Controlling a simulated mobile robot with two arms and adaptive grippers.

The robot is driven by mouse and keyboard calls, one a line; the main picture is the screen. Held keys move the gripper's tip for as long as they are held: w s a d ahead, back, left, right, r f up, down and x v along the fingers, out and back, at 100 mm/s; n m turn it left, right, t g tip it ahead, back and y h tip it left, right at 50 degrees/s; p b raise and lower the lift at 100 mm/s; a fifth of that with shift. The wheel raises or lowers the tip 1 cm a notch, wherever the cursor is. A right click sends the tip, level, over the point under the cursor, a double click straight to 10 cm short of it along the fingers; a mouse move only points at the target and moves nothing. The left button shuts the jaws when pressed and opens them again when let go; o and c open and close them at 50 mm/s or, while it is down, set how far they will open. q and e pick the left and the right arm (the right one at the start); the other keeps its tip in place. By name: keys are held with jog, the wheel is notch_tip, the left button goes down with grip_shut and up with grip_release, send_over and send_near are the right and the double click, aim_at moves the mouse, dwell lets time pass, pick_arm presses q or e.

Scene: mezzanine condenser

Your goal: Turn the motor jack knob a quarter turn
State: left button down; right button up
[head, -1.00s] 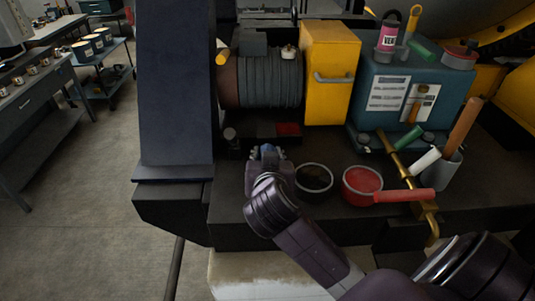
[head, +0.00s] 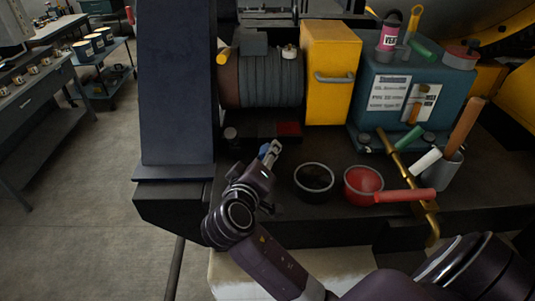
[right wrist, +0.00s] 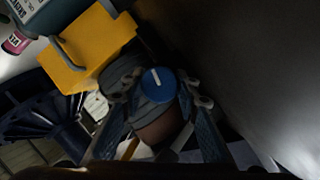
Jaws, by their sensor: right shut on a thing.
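The motor jack knob (right wrist: 157,82) is a round blue cap with a white pointer line. In the right wrist view it sits between the two fingertips of my right gripper (right wrist: 160,97), which is shut on it. The white line points nearly straight up in that view. In the head view my right gripper (head: 270,151) reaches over the dark bench, in front of the grey ribbed motor (head: 268,80). There the knob is mostly hidden by the fingers, and I cannot make out its pointer. My left gripper is not in view.
A yellow box (head: 331,70) stands right of the motor, with a teal cabinet (head: 385,85) beyond. A black round dish (head: 314,190), a red pan (head: 365,180) and a brass bar (head: 410,182) lie right of my gripper. A dark column (head: 178,90) rises at left.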

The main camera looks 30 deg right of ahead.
jog(key=shift+n+h, duration=0.4)
jog(key=shift+n, duration=0.3)
jog(key=o, duration=1.2)
jog(key=shift+c, duration=0.2)
jog(key=v, duration=1.1)
jog(key=shift+s+a, duration=0.2)
jog(key=shift+a, duration=0.15)
